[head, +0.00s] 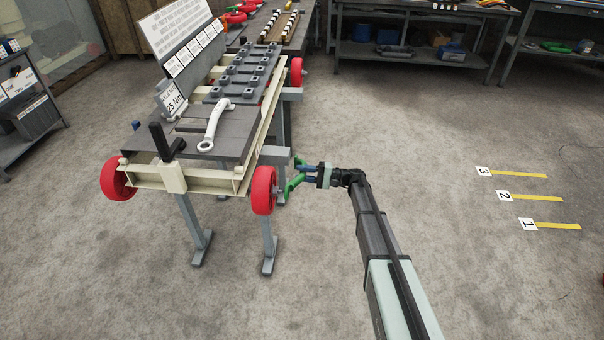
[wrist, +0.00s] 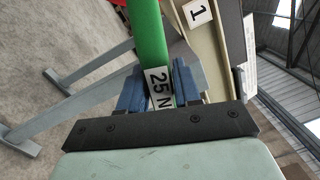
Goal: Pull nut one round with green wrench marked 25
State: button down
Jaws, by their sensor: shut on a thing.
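My gripper (head: 308,172) is beside the near right corner of the cream frame, low by the red wheel. It is shut on the handle of a green wrench (head: 292,184). In the wrist view the green wrench (wrist: 147,35) runs up between the blue fingers, and its white label reads "25 N". The wrench's far end is cut off at the top of that view. In the head view it reaches toward the frame near the red wheel. A white plate marked "1" (wrist: 198,12) is on the cream beam. I cannot make out nut one or whether the wrench sits around it.
The cream frame (head: 215,183) has red wheels (head: 264,190) and grey legs. Yellow floor strips (head: 530,196) numbered 1 to 3 lie right. The floor between is clear.

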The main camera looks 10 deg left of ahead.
jog(key=shift+d, duration=0.2)
jog(key=shift+d, duration=1.3)
jog(key=shift+s+a+f+m, duration=0.2)
jog(key=shift+s+f+m, duration=0.1)
jog(key=shift+f+m, duration=0.35)
jog(key=shift+s+a+f+m, duration=0.15)
jog(key=shift+s+f+m, duration=0.1)
jog(key=shift+f+m, duration=0.35)
jog(key=shift+s+a+f+m, duration=0.2)
jog(key=shift+s+f+m, duration=0.1)
jog(key=shift+f+m, duration=0.3)
jog(key=shift+s+f, duration=0.1)
jog(key=s+f+m+t, duration=0.1)
jog(key=s+f+m, duration=0.5)
jog(key=s+m, duration=0.2)
jog(key=shift+s+f+m, duration=0.15)
jog(key=shift+s+m, duration=0.2)
jog(key=shift+m, duration=0.2)
